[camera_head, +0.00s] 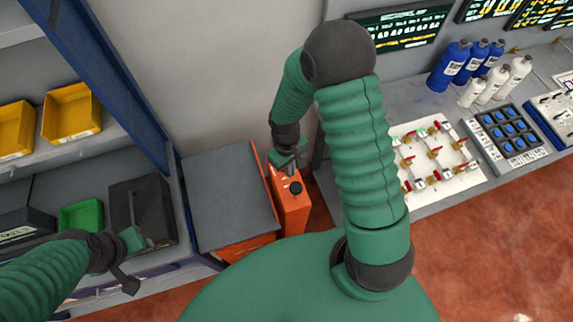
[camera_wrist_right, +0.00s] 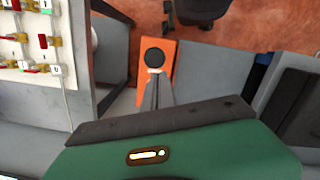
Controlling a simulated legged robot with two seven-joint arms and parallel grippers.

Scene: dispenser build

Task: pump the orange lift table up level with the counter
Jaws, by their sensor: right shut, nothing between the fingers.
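The orange lift table (camera_head: 232,246) has a flat grey top (camera_head: 225,195) and stands left of the counter (camera_head: 437,207). Its height against the counter is hard to judge. An orange pump housing (camera_head: 293,215) with a round black knob (camera_head: 295,188) is at its right side. In the right wrist view the housing (camera_wrist_right: 145,95) and knob (camera_wrist_right: 155,57) are straight ahead. My right gripper (camera_head: 287,166) is shut and empty above the housing; its fingertips (camera_wrist_right: 157,76) appear close to the knob, contact unclear. My left gripper (camera_head: 130,264) is at the left shelf, its fingers unclear.
A blue-framed shelf (camera_head: 120,75) with yellow bins (camera_head: 72,112), a green bin (camera_head: 82,215) and a black case (camera_head: 143,208) stands left. The counter carries a valve panel (camera_head: 432,158), bottles (camera_head: 450,66) and a blue-button block (camera_head: 508,135).

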